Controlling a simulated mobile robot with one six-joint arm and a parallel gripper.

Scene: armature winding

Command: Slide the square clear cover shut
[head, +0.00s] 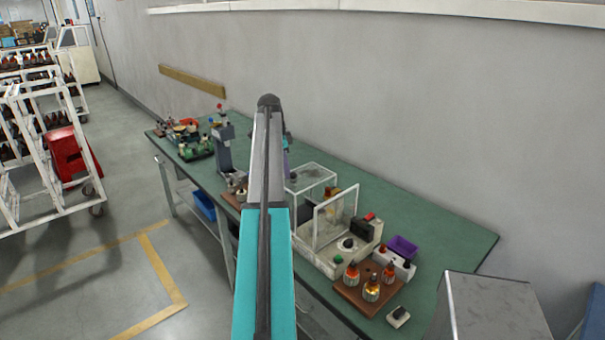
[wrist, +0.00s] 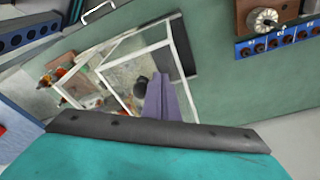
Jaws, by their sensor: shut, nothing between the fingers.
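A winding machine with a pale base (head: 325,262) stands on the green bench. A square clear panel with a white frame (head: 336,214) stands upright over it. Behind it is a clear box-like part with a white rim (head: 312,176). I cannot tell how these clear parts join. The white-framed clear cover also shows in the wrist view (wrist: 103,82), tilted in the picture. My gripper (wrist: 161,80) is shut and empty, its purple-grey fingers over the cover's right side in that view. I cannot tell whether they touch it. My arm hides part of the machine in the head view.
A wooden block with several orange-topped parts (head: 370,290), a purple bin (head: 403,246) and a small switch box (head: 398,316) are at the near right. A grey stand (head: 225,150) is to the left. Green bench top (head: 445,235) is bare on the right.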

